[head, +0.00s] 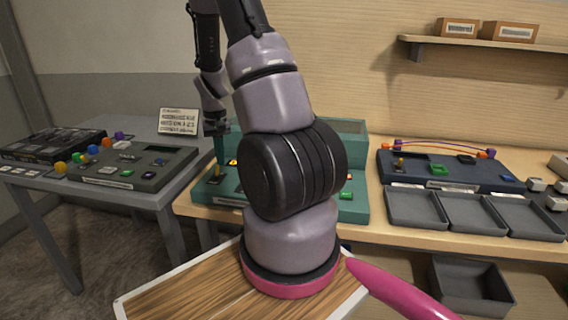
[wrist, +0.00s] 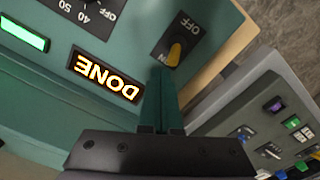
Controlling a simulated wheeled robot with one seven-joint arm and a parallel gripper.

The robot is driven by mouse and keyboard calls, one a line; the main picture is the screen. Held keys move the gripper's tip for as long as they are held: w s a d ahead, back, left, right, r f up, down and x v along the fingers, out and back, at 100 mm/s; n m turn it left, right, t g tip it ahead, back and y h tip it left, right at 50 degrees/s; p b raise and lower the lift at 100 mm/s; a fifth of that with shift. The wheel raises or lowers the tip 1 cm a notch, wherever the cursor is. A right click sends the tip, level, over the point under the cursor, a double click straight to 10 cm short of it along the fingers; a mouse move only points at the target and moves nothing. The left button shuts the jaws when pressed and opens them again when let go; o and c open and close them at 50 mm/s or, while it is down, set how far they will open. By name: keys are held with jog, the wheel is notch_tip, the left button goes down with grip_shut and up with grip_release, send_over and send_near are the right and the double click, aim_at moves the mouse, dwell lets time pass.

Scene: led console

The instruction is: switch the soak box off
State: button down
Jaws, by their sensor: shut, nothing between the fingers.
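A teal console box (head: 355,205) stands on the wooden bench, partly hidden behind my arm; its front label is too small to read. At its left end is a toggle switch with a yellow lever (head: 217,173). In the wrist view the lever (wrist: 175,54) leans toward the end of its dark plate away from the printed OFF. An amber DONE display (wrist: 106,76) is lit beside it. My gripper (wrist: 162,72) is shut and empty, its teal fingers close beside the switch plate. Whether they touch the lever cannot be told.
The teal box also carries a dial (wrist: 90,12) and a lit green bar (wrist: 24,33). A grey table at left holds another console (head: 130,165) with coloured knobs. A dark blue console (head: 450,170) and grey trays (head: 415,208) lie to the right.

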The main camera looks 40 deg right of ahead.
jog(key=shift+s+a, duration=0.8)
jog(key=shift+a, duration=0.2)
notch_tip(320, 180, up, 7)
jog(key=shift+w+d, duration=0.25)
jog(key=shift+d, duration=0.1)
dwell(0.6)
dwell(0.4)
